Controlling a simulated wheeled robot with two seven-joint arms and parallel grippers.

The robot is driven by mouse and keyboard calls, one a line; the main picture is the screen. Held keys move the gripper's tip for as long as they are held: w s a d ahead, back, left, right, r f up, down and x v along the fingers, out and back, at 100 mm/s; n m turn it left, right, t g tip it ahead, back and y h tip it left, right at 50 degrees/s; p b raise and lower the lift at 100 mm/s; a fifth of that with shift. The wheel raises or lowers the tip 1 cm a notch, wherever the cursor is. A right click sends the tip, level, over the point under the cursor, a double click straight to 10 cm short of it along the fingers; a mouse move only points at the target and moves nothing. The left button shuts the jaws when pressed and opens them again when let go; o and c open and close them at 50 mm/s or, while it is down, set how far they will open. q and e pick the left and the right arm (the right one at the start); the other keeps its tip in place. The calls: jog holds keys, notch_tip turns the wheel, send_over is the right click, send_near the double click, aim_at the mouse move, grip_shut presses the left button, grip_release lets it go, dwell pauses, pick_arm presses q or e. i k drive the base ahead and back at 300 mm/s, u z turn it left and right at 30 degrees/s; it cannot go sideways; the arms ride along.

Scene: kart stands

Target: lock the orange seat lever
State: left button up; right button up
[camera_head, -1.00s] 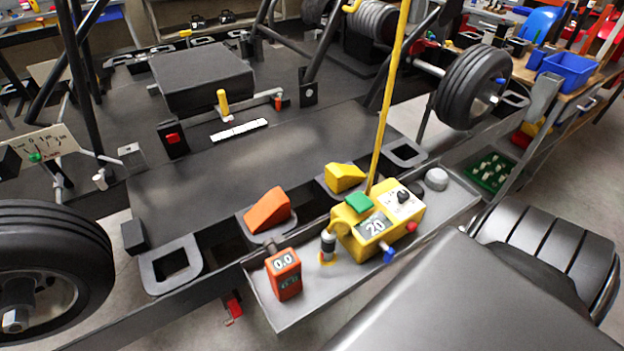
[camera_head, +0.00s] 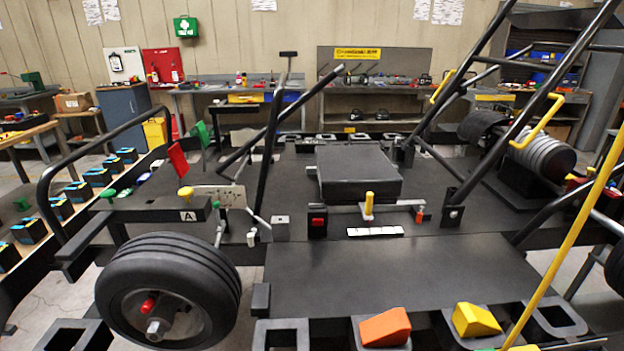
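A small orange piece (camera_head: 419,214) stands upright at the right end of a thin metal bar (camera_head: 390,209) in front of the black seat block (camera_head: 357,175). It is the likely orange seat lever; it is too small to tell whether it is locked. A yellow-handled lever (camera_head: 368,204) stands upright near the middle of the same bar, with a white marked strip (camera_head: 375,231) in front of it. A red button (camera_head: 317,222) on a black box is to its left. Neither of my grippers shows.
An orange wedge (camera_head: 386,327) and a yellow wedge (camera_head: 475,320) sit at the near edge. A yellow pole (camera_head: 566,250) slants up at the right. A wheel (camera_head: 168,292) is at the lower left. The flat black deck (camera_head: 400,270) is clear.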

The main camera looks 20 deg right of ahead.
aim_at(420, 213)
jog(key=z, duration=1.55)
